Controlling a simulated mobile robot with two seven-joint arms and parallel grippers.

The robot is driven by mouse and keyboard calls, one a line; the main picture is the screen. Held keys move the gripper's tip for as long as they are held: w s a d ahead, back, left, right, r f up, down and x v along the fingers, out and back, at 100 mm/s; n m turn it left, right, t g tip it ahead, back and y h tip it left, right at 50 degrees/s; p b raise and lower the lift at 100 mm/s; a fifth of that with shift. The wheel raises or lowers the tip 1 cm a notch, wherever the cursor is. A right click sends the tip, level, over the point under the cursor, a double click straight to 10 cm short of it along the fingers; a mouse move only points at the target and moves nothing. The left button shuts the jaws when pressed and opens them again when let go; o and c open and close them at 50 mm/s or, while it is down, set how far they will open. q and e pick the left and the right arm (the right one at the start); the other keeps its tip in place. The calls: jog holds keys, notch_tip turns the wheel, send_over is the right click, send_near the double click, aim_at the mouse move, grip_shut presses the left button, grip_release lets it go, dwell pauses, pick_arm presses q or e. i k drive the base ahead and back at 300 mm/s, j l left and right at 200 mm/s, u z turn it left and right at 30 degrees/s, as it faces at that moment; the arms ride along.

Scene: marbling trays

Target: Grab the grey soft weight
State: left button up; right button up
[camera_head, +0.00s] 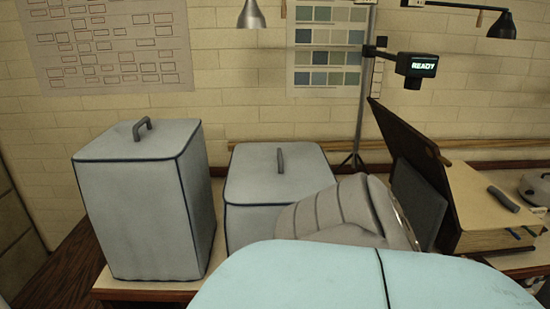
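A tall grey padded block (135,210) with dark piping and a grey handle on top stands upright on the left part of the table. A lower grey padded block (262,180) of the same make, also with a top handle, stands to its right. A grey ribbed, soft-looking thing (340,211) leans in front of the lower block's right side. I cannot tell for sure which of these is the grey soft weight. Neither of my grippers is in view.
A large pale blue rounded shape (350,280) with a dark seam covers the bottom foreground and hides the table there. A wooden case (480,205) with a raised dark lid stands at the right. A stand holds a display (416,66) reading READY. Lamps hang above.

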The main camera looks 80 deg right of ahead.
aim_at(503, 198)
jog(key=z, duration=4.1)
jog(key=i+l+u, duration=0.1)
jog(key=u, duration=0.35)
jog(key=i+l+u, duration=0.1)
jog(key=u, duration=0.35)
jog(key=i+l+u, duration=0.2)
jog(key=l, duration=0.15)
jog(key=l+u, duration=0.15)
jog(key=l, duration=0.2)
jog(key=i+l+u, duration=0.2)
jog(key=l, duration=0.2)
jog(key=i+l+u, duration=0.1)
jog(key=l, duration=0.95)
jog(key=i+u, duration=0.05)
